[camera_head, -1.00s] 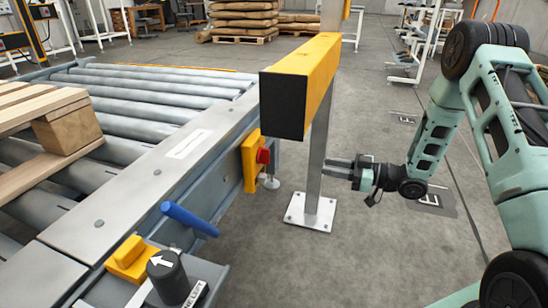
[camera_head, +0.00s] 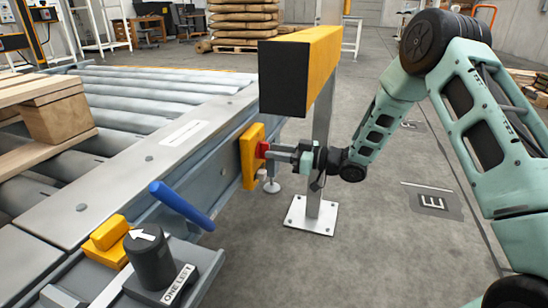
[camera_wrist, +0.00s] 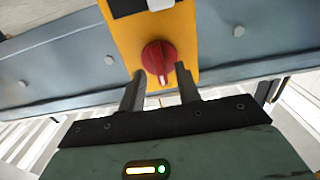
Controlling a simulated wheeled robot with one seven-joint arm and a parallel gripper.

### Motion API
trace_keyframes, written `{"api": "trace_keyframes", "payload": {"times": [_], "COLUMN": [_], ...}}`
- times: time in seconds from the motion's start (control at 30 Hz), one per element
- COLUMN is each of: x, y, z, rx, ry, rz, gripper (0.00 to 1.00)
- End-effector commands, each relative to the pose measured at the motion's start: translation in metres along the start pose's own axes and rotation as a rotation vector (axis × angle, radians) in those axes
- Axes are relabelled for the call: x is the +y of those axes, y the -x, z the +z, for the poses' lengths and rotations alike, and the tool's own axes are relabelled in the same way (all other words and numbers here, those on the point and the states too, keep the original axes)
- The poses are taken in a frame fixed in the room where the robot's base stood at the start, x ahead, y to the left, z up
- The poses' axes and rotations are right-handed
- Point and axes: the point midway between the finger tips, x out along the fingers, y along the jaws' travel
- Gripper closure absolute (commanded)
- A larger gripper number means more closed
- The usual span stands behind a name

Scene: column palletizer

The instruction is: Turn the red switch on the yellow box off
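The yellow box (camera_head: 250,160) is mounted on the side of the conveyor frame. Its round red switch (camera_head: 262,149) faces my gripper (camera_head: 275,152), whose fingertips are right at it. In the wrist view, the yellow box (camera_wrist: 189,30) fills the top middle. The red switch (camera_wrist: 157,58) has a white mark pointing toward the bottom of the picture. My gripper (camera_wrist: 160,75) is open, with one finger on each side of the knob's lower part. A gap seems to show between fingers and knob; I cannot tell whether either touches.
A post (camera_head: 320,150) with a yellow, black-ended beam (camera_head: 318,65) stands close behind my gripper. The roller conveyor (camera_head: 160,100) carries a wooden pallet (camera_head: 55,115). A blue lever (camera_head: 180,205) and a black knob (camera_head: 150,258) are at the front.

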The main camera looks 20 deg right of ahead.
Motion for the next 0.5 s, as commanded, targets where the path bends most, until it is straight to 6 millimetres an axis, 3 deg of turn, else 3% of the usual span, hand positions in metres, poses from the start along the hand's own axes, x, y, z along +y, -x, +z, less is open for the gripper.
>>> {"api": "trace_keyframes", "payload": {"times": [0.13,0.43,0.5], "x": [-0.0004,-0.0003,-0.0003], "y": [-0.0100,-0.0119,-0.0118], "z": [0.0003,-0.0008,-0.0007], "rx": [0.000,0.000,0.000], "ry": [0.000,-0.001,-0.001], "rz": [-0.001,0.000,0.000], "gripper": [0.67,0.67,0.84]}}
